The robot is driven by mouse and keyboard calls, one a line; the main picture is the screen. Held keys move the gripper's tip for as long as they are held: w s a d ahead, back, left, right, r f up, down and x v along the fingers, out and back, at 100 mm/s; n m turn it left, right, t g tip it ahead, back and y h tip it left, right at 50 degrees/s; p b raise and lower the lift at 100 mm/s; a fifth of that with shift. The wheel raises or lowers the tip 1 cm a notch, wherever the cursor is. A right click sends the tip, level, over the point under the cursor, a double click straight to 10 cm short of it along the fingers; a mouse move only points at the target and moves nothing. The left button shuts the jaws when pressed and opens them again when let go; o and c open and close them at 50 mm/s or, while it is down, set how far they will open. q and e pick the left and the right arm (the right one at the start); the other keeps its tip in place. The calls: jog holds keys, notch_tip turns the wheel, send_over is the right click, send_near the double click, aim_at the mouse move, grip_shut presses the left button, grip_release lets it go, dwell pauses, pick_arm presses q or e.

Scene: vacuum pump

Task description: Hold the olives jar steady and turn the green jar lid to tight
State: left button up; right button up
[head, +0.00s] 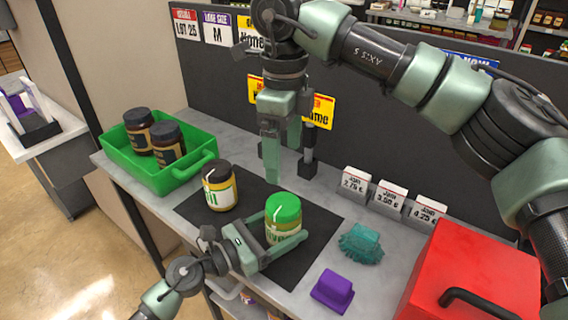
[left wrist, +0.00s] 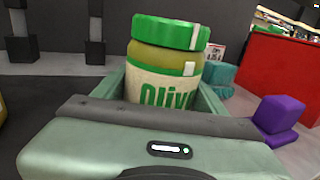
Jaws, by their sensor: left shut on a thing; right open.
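The olives jar (head: 283,230) stands upright on the black mat (head: 318,225) and carries the green jar lid (head: 283,206). My left gripper (head: 272,248) is shut on the jar's body, one finger on each side. In the left wrist view, the olives jar (left wrist: 158,88) sits between the fingers with the green lid (left wrist: 170,32) on top. White marks show on the lid's rim and on the jar just below it; they look slightly apart. My right gripper (head: 282,150) is open, pointing down, above and behind the jars, holding nothing.
A black-lidded jar (head: 218,188) stands on the mat left of the olives jar. A green crate (head: 180,175) with two dark jars is at the left. A teal scrubber (head: 360,243), a purple block (head: 333,291) and a red box (head: 470,275) are at the right. Price cards (head: 391,198) line the back.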

dwell(0.3)
pick_arm(q)
jog(key=o, duration=2)
